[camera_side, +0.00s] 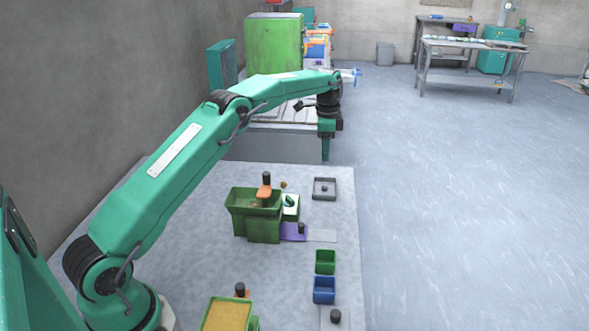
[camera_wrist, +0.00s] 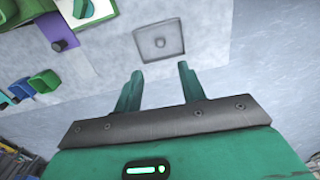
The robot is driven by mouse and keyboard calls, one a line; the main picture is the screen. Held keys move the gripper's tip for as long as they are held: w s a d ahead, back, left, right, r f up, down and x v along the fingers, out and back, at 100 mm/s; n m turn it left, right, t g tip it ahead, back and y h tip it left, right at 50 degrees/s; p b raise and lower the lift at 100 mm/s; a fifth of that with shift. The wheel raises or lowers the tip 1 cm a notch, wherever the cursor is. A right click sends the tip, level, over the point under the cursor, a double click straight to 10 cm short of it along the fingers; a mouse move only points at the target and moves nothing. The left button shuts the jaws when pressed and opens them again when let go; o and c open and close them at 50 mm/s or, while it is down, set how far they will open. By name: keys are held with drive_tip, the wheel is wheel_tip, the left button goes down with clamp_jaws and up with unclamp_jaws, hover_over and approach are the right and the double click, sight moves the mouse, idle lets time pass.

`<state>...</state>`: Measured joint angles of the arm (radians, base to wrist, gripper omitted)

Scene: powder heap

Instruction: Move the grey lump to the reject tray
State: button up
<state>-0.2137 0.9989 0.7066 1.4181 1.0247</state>
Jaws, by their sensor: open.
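A square grey tray (camera_side: 324,195) lies near the far right of the worktable; it also shows in the wrist view (camera_wrist: 176,52). I take it for the reject tray. A small grey lump (camera_wrist: 159,42) sits near the middle of its floor, and shows as a dark spot in the side view (camera_side: 324,188). My gripper (camera_side: 325,158) is raised above and beyond the tray. In the wrist view its two fingers (camera_wrist: 160,70) stand apart with nothing between them, and the lump lies past the fingertips, not touching them.
A green hopper (camera_side: 247,195) stands left of the tray, with a purple plate (camera_side: 293,232) beside it. A green bin (camera_side: 325,256) and a blue bin (camera_side: 324,284) stand nearer. A yellow powder bed (camera_side: 227,316) is at the front.

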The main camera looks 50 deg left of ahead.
idle(0.4)
drive_tip(key=s+d+r+n+t, duration=0.15)
drive_tip(key=s+d+r, duration=0.25)
drive_tip(key=s+r, duration=0.45)
drive_tip(key=s+d+r+n+t, duration=0.1)
drive_tip(key=s+d+r+n, duration=0.3)
drive_tip(key=s+r, duration=0.45)
drive_tip(key=s+d+f+n+t, duration=0.1)
drive_tip(key=s+d+f+n, duration=0.1)
drive_tip(key=s, duration=1)
drive_tip(key=s+d+f+n+t, duration=0.1)
drive_tip(key=s+d+f+t, duration=0.1)
drive_tip(key=s, duration=0.9)
drive_tip(key=shift+s+d+f+n, duration=0.35)
drive_tip(key=shift+d+f, duration=0.3)
drive_tip(key=shift+d, duration=0.2)
